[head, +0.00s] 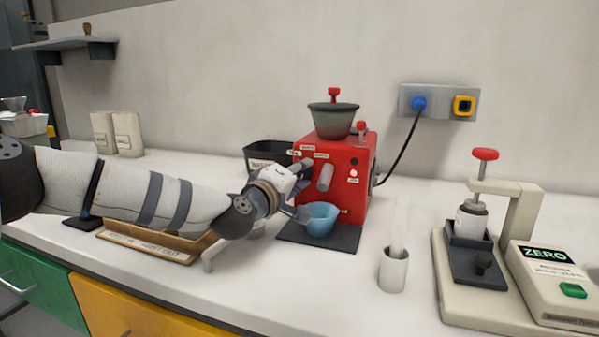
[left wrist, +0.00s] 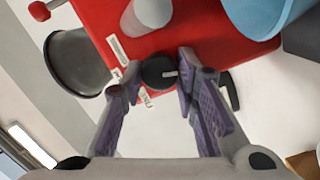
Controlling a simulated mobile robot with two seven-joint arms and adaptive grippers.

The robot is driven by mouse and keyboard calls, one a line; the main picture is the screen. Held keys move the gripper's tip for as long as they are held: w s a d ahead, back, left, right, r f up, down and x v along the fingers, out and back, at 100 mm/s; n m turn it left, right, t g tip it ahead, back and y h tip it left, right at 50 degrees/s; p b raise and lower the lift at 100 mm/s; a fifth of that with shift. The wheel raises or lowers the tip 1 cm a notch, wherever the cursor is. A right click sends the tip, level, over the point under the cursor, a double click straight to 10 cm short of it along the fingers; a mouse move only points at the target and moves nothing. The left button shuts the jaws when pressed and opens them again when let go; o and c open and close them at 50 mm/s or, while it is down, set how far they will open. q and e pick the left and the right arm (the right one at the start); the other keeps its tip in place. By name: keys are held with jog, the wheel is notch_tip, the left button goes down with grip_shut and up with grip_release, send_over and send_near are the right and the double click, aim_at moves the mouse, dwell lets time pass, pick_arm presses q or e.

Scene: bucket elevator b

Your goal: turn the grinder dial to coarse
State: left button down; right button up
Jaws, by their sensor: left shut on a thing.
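The red grinder (head: 345,190) stands on a dark mat with a grey hopper on top. In the left wrist view its dial (left wrist: 159,72) is a round black knob with a light pointer mark, on the red front. My left gripper (head: 299,168) is at the left part of the grinder's front and hides the dial in the head view. In the left wrist view the fingers of my left gripper (left wrist: 160,70) are on either side of the dial, shut on it. My right gripper is not in view.
A blue cup (head: 322,217) sits below the grinder's grey spout (head: 325,178), close to my left gripper. A wooden tray (head: 150,245) lies under my left arm. A white cup (head: 393,270) and a scale (head: 550,285) stand to the right. A black bin (head: 262,152) is behind.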

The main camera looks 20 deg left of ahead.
pick_arm(q)
jog(key=m+y+p, duration=0.1)
jog(key=m, duration=0.5)
jog(key=m+y+p, duration=0.1)
jog(key=m, duration=0.5)
jog(key=m+g+y+p, duration=0.1)
jog(key=m, duration=0.5)
jog(key=shift+d+r+m, duration=0.2)
jog(key=shift+d+m, duration=0.15)
jog(key=shift+m, duration=0.05)
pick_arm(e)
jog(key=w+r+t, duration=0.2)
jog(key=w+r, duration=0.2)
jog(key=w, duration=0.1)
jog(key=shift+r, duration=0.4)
pick_arm(q)
jog(key=c, duration=1.2)
grip_release()
jog(key=shift+f, duration=0.1)
jog(key=shift+c, duration=0.2)
